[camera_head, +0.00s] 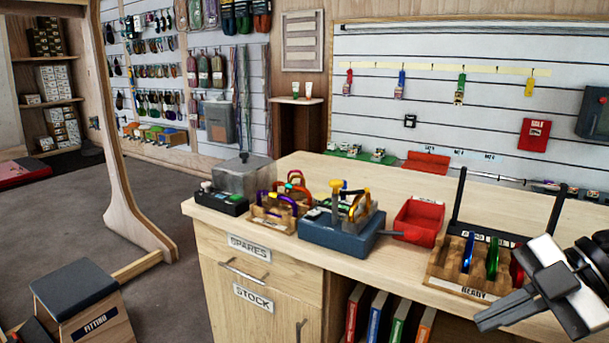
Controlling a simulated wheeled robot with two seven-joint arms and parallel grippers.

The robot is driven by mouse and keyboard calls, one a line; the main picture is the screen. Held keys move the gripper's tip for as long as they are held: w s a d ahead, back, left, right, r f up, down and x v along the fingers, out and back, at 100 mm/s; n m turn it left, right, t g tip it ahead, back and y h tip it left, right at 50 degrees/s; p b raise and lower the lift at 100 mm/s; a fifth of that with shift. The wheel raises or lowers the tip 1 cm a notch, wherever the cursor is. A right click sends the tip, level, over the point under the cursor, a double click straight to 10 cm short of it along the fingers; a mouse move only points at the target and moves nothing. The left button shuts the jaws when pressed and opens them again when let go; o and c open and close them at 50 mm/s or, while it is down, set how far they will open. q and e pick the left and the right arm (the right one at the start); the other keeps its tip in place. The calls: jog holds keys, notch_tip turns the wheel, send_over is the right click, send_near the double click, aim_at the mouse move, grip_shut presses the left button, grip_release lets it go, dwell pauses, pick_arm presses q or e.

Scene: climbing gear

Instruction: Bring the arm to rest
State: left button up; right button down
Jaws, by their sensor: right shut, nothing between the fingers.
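My right gripper (528,300) is at the lower right, a black and grey tool on a white and black wrist. It is shut and empty, and it shows in front of the right end of the wooden READY rack (452,284). The rack holds a blue carabiner (468,251), a green carabiner (492,258) and a red carabiner (516,272) upright in its slots. The gripper partly covers the rack's right end; I cannot tell whether they touch. My left gripper is out of view.
The wooden counter (385,183) bears a red bin (418,221), a blue-grey block with a clamp (340,236), another carabiner rack (268,221) and a grey box (243,178). A black frame (506,236) stands behind the READY rack. The counter's middle back is clear.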

jog(key=s+d+f+m+t+h, duration=0.1)
jog(key=d+f+m+t, duration=0.1)
jog(key=f+m+t, duration=0.5)
jog(key=d+f+m+t+h, duration=0.1)
jog(key=d+f+m+t, duration=0.1)
jog(key=f+m+t, duration=0.55)
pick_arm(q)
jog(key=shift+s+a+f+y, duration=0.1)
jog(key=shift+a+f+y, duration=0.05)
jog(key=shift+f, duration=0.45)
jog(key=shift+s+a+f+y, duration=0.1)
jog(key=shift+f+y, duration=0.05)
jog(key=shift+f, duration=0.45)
pick_arm(e)
jog(key=s+a+f+m+g+h, duration=0.2)
jog(key=s+a+f+g, duration=0.1)
jog(key=a+f, duration=0.4)
jog(key=s+a+f+m+g+h, duration=0.2)
jog(key=s+a+f+m+g, duration=0.1)
jog(key=s+a+f, duration=0.2)
notch_tip(320, 180, down, 2)
jog(key=shift+s+a+f, duration=0.15)
jog(key=shift+s+a, duration=0.15)
jog(key=shift+a, duration=0.85)
